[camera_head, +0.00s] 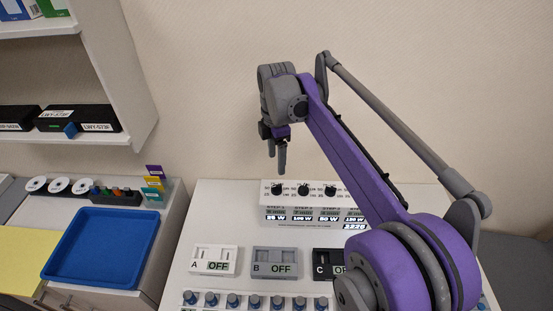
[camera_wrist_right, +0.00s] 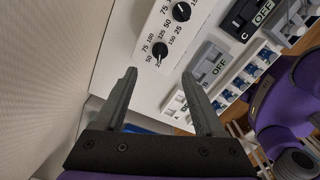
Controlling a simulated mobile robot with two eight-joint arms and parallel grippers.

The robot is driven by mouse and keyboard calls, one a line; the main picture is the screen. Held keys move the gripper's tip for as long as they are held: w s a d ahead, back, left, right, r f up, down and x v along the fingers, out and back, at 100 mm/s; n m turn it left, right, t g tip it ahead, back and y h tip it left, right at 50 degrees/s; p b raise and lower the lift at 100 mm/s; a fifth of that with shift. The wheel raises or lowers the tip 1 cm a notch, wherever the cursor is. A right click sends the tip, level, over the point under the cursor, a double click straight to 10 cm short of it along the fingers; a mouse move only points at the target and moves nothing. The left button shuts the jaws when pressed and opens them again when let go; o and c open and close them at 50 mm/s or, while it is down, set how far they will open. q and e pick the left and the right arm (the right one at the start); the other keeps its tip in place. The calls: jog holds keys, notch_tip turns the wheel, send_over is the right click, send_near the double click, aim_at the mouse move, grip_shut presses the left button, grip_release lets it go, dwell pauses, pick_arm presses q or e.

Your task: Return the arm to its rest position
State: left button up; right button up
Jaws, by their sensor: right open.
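My right arm, purple and grey, comes in from the lower right of the head view and reaches up over the white bench. Its right gripper (camera_head: 278,157) points down, above and behind the control panel near the wall. In the wrist view the right gripper (camera_wrist_right: 160,100) shows two grey fingers spread apart with nothing between them. The white control panel (camera_head: 300,215) with black knobs stands below the gripper; in the wrist view it (camera_wrist_right: 150,75) lies just beyond the fingertips. My left gripper is not in view.
Switch boxes A (camera_head: 214,261), B (camera_head: 274,263) and C (camera_head: 326,264), each reading OFF, sit on the bench in front of the panel. A row of blue-capped items (camera_head: 232,300) lies nearer. A blue tray (camera_head: 102,247) is at left, under a wall shelf (camera_head: 100,70).

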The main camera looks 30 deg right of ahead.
jog(key=s+a+f+m+t, duration=0.2)
jog(key=s+a+f+m, duration=0.3)
jog(key=s, duration=0.5)
jog(key=s+a+f+m+t, duration=0.3)
jog(key=s+a+f+m, duration=0.2)
jog(key=s+f+m, duration=0.4)
jog(key=shift+s+a+m, duration=0.2)
jog(key=shift+s+m, duration=0.8)
jog(key=shift+m, duration=0.2)
